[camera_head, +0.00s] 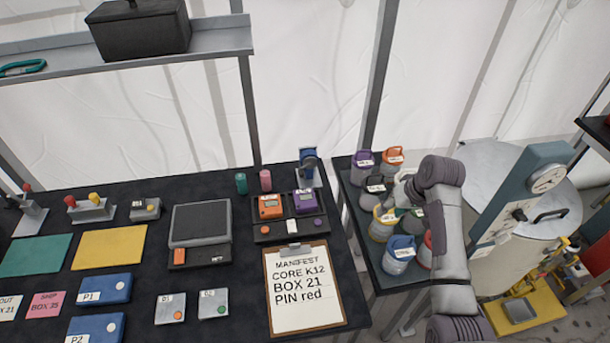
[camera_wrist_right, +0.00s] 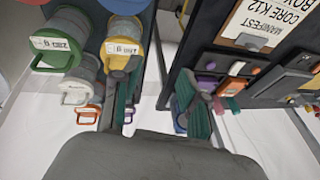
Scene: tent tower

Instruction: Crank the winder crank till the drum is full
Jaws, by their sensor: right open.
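I cannot make out a winder crank or its drum for certain in either view. A blue upright device on a metal stand (camera_head: 308,165) is at the back right corner of the black table; its details are too small to tell. My right gripper (camera_head: 408,195) is over the side table with the canisters, partly hidden by its own arm. In the right wrist view, its two fingers with green pads (camera_wrist_right: 158,85) are apart, with nothing between them. My left gripper is not in view.
Several handled canisters (camera_head: 396,250) crowd the side table under my right arm. A clipboard (camera_head: 303,290) lies on the black table. A teal panel with dials (camera_head: 515,205) and a large round metal vessel (camera_head: 490,160) stand at the right. A gap separates the tables.

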